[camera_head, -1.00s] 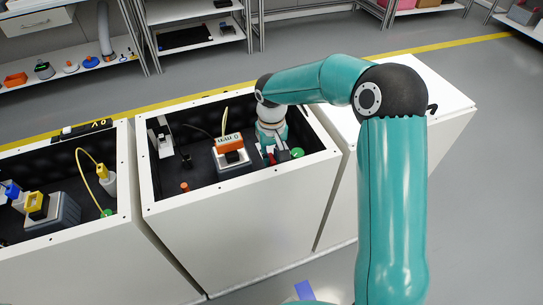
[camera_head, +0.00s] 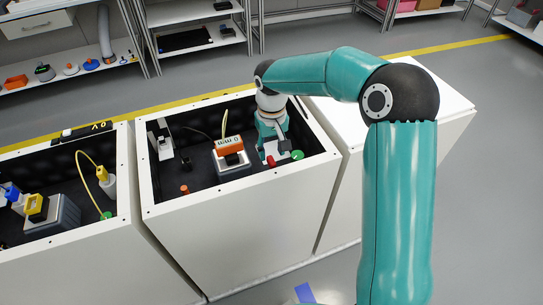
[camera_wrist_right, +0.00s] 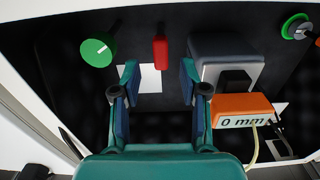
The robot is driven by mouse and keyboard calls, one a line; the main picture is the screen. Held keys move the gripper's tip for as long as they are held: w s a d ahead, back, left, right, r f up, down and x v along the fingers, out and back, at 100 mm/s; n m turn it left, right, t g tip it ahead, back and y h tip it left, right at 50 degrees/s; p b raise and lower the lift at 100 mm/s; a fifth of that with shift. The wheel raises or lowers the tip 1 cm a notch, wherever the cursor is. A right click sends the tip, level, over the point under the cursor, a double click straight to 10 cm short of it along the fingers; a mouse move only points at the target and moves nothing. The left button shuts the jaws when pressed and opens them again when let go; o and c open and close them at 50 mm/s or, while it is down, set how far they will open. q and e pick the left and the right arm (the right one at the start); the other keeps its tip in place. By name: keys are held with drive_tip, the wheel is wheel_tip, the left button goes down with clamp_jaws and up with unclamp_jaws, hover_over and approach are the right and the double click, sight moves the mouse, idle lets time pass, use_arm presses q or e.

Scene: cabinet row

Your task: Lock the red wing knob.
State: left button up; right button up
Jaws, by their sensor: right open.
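The red wing knob (camera_head: 270,162) is inside the middle open cabinet. In the right wrist view the red knob (camera_wrist_right: 160,51) looks like a narrow bar, upright in the picture, at the edge of a white plate (camera_wrist_right: 151,80). My right gripper (camera_head: 274,151) is over the cabinet, just behind the knob. In the wrist view its two fingers (camera_wrist_right: 160,80) are apart with nothing between them, and the knob lies beyond the tips, roughly in line with the gap. My left gripper is not in view.
A green round knob (camera_wrist_right: 98,50) is left of the red knob in the wrist view. An orange gauge (camera_wrist_right: 245,108) reading "0 mm" and a grey block (camera_wrist_right: 222,47) are to the right. The cabinet's white rim (camera_head: 240,198) surrounds them. Another open cabinet (camera_head: 70,245) stands left.

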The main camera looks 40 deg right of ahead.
wheel_tip(320, 180, up, 8)
idle(0.7)
